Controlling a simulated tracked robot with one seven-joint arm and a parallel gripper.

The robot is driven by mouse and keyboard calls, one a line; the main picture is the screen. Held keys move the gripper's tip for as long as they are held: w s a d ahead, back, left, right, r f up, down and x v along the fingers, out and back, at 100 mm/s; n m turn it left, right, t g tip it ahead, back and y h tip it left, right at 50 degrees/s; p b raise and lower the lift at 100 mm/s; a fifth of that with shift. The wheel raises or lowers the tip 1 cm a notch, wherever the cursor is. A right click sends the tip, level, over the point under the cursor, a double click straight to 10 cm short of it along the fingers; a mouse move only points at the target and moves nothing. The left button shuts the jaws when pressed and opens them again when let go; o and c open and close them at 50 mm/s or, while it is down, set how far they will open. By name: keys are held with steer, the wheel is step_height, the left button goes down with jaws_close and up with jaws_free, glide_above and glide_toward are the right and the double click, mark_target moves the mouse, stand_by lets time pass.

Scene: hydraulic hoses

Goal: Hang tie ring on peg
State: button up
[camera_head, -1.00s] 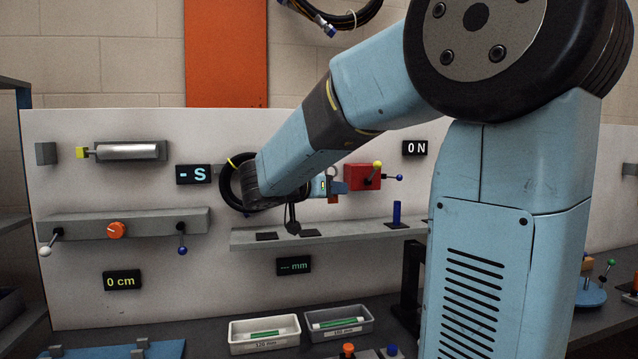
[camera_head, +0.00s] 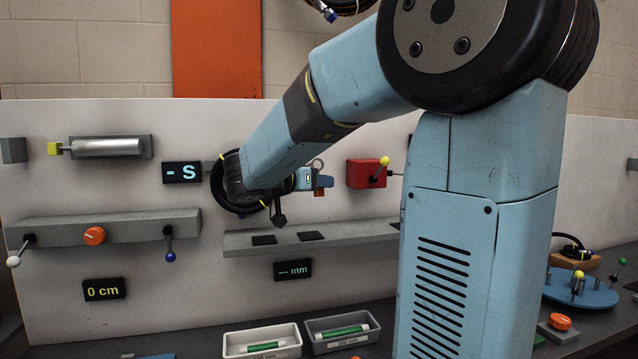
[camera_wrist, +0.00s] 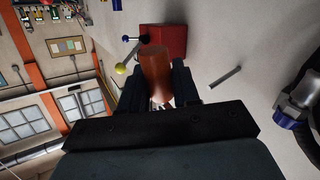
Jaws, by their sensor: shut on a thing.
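My gripper (camera_head: 322,182) is in front of the white panel, left of the red box, and its jaws are shut on the tie ring. In the head view the ring's small grey loop (camera_head: 318,163) stands above the jaws and its orange-brown part (camera_head: 320,193) shows just below them. In the wrist view the orange-brown part of the tie ring (camera_wrist: 156,75) sits between the two dark fingers (camera_wrist: 158,88). A thin grey peg (camera_wrist: 226,77) sticks out of the panel to the right of the fingers, apart from the tie ring. I cannot make out this peg in the head view.
The red box (camera_head: 366,174) with a yellow-knobbed lever is right of my gripper. A grey shelf (camera_head: 340,234) runs below. Two trays (camera_head: 262,352) stand lower down. My arm hides the panel's right part.

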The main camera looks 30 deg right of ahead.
steer(key=shift+w+d, duration=0.1)
steer(key=w+d+f, duration=0.1)
steer(key=w, duration=0.7)
steer(key=shift+w+d+f, duration=0.3)
steer(key=shift+w+d, duration=0.1)
stand_by(1.1)
steer(key=shift+f, duration=0.1)
stand_by(0.6)
steer(key=o, duration=1.1)
steer(key=shift+a, duration=0.1)
